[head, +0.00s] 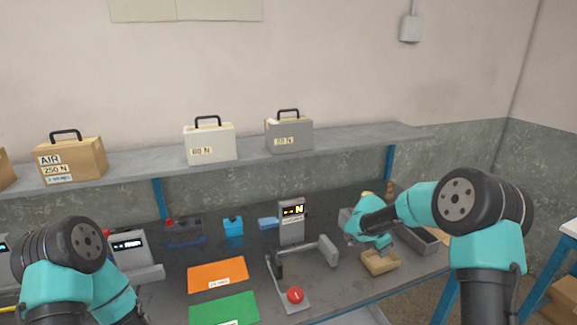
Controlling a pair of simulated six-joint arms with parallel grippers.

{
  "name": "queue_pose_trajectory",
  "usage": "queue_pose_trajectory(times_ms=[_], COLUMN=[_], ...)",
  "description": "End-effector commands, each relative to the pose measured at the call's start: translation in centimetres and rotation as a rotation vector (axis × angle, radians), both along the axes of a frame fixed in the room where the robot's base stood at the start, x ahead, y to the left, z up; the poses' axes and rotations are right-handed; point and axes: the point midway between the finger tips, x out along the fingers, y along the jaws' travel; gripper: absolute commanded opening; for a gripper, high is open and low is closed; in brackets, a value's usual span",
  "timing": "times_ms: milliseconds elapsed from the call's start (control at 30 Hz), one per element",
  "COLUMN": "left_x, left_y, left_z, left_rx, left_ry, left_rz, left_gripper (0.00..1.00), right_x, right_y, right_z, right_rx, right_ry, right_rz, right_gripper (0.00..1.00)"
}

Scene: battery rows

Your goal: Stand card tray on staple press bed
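A small tan card tray (380,264) sits on the dark bench at the right, with a hollow in its top. My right gripper (383,248) points down just above or at the tray's back edge. Its fingers are small and partly hidden, so I cannot tell whether they touch or grip the tray. What looks like the staple press (291,222) stands left of the tray, a grey upright with a lit display, a grey arm and a red round button (295,295) in front. I cannot make out its bed clearly. My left arm shows at lower left; its gripper is out of frame.
An orange mat (217,275) and a green mat (224,309) lie left of the press. Blue blocks (233,226) and a dark bin (185,232) stand behind. A grey open bin (419,238) is right of my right gripper. A shelf (345,143) with labelled cases runs above.

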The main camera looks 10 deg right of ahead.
Motion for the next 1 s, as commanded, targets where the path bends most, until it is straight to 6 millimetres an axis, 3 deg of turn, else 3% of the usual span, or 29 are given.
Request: queue_pose_trajectory(times_ms=[600,1000], left_x=[0.0,0.0], left_y=[0.0,0.0], left_z=[0.0,0.0], left_rx=[0.0,0.0], left_ry=[0.0,0.0], left_rz=[0.0,0.0], left_gripper=[0.34,0.34], right_x=[0.8,0.9], right_y=[-3.4,-3.8], right_z=[-8.4,-9.6], right_rx=[0.0,0.001], right_ry=[0.003,0.001], right_rz=[-0.002,0.0], right_gripper=[0.29,0.29])
